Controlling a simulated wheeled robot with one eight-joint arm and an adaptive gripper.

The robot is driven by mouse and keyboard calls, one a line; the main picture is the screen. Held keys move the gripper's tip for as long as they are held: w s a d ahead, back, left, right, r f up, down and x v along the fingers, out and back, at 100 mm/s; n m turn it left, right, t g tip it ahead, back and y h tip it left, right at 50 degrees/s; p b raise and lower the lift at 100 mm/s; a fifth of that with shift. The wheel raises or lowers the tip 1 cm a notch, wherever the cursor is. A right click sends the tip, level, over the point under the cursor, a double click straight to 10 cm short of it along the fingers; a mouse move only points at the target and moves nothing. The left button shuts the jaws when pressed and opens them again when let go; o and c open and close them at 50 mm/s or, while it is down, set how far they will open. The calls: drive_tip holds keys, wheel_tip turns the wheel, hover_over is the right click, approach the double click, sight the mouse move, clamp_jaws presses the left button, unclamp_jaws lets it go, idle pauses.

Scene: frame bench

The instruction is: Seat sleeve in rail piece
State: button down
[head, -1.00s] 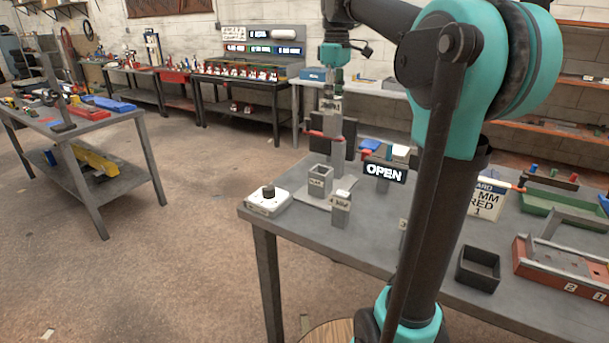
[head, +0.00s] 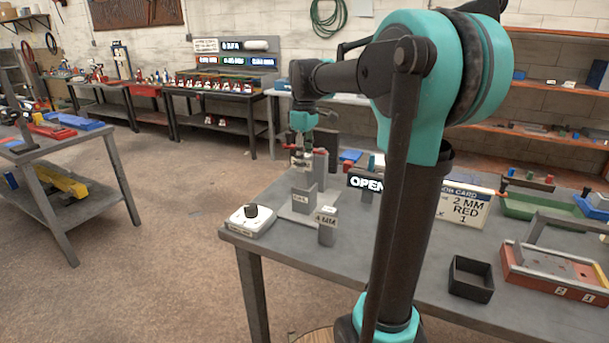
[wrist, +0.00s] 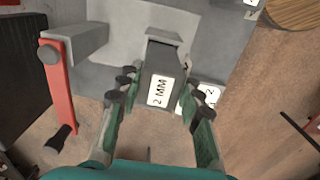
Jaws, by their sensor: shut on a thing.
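In the wrist view, a dark grey block labelled 2 MM (wrist: 165,72), apparently the sleeve, sits between the fingers of my gripper (wrist: 152,98). My gripper is shut on it. In the head view, my gripper (head: 302,152) is low over the bench's far left part, by a grey upright block (head: 304,200). I cannot tell whether the held block touches anything below. A second small labelled block (head: 327,228) stands in front. I cannot clearly identify the rail piece; a red frame (head: 552,283) marked 2 and 1 lies at the right.
A white box with a black knob (head: 249,222) sits at the bench's left corner. A red clamp handle (wrist: 58,85) is close left of my gripper. An OPEN sign (head: 366,184), a job card reading 2 MM RED (head: 465,206) and a black open box (head: 470,279) stand on the bench.

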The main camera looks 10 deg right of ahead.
sight(305, 174)
drive_tip(key=shift+f, duration=2.45)
drive_tip(key=shift+f, duration=0.1)
drive_tip(key=c, duration=1)
unclamp_jaws()
wheel_tip(305, 174, up, 12)
drive_tip(key=shift+r, duration=0.15)
